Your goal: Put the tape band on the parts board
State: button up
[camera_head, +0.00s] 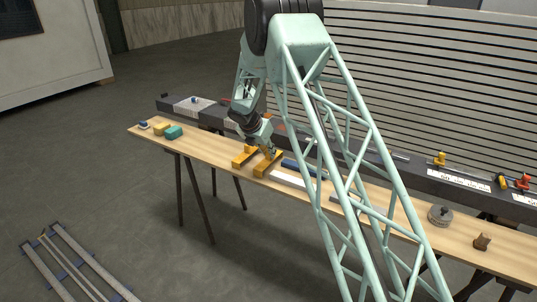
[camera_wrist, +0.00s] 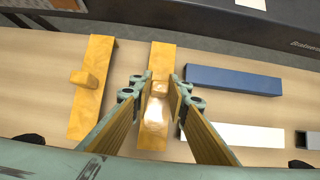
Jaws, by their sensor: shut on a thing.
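My gripper (camera_head: 269,151) points down at the bench and is shut on the small raised block of a yellow-orange bar. In the wrist view my gripper's fingers (camera_wrist: 160,88) stand on both sides of this block, and the held yellow bar (camera_wrist: 154,130) runs between them. A second yellow bar (camera_wrist: 92,90) with a similar block lies apart to its left; it also shows in the head view (camera_head: 238,161). I cannot tell which thing is the tape band or the parts board by looks. I cannot tell whether the held bar touches the bench.
A blue bar (camera_wrist: 232,80) and a white strip (camera_wrist: 240,135) lie right of the held bar on the wooden bench (camera_head: 215,150). Yellow and teal (camera_head: 173,132) blocks sit at the left end. A round metal piece (camera_head: 440,215) stands at right. A dark rail (camera_head: 440,185) runs behind.

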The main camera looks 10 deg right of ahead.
jog(key=o, duration=0.7)
jog(key=shift+r, duration=0.1)
jog(key=p+v, duration=0.2)
jog(key=v, duration=1)
jog(key=shift+p, duration=0.3)
dwell(0.6)
